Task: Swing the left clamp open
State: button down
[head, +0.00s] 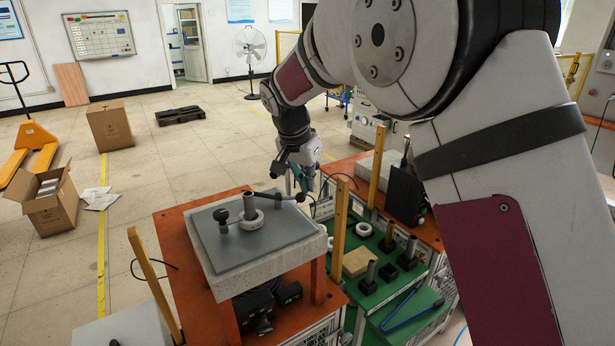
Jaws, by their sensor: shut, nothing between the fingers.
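The induction heater (200,252) is a pale block with a grey top plate, standing on an orange-topped bench. A grey upright post with a white ring (251,222) around its foot stands on the plate. The left clamp (221,215) has a dark round knob and stands to the left of the post. A second dark clamp arm (283,197) reaches right from the post area, with a ball end near my gripper. My gripper (298,190) is shut and empty at the plate's right rear edge, well right of the left clamp. Whether it touches the second arm cannot be told.
Yellow posts (340,219) rise around the bench, one close to my gripper's right. A green tray (375,298) with dark cylinders, a wooden block and a white ring lies to the right. Dark parts (262,305) sit under the heater. Floor at left is mostly free.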

jog(key=shift+s+a+m+p, duration=0.1)
jog(key=shift+s+m+p, duration=0.3)
jog(key=shift+s+m, duration=0.3)
jog(key=shift+s, duration=0.15)
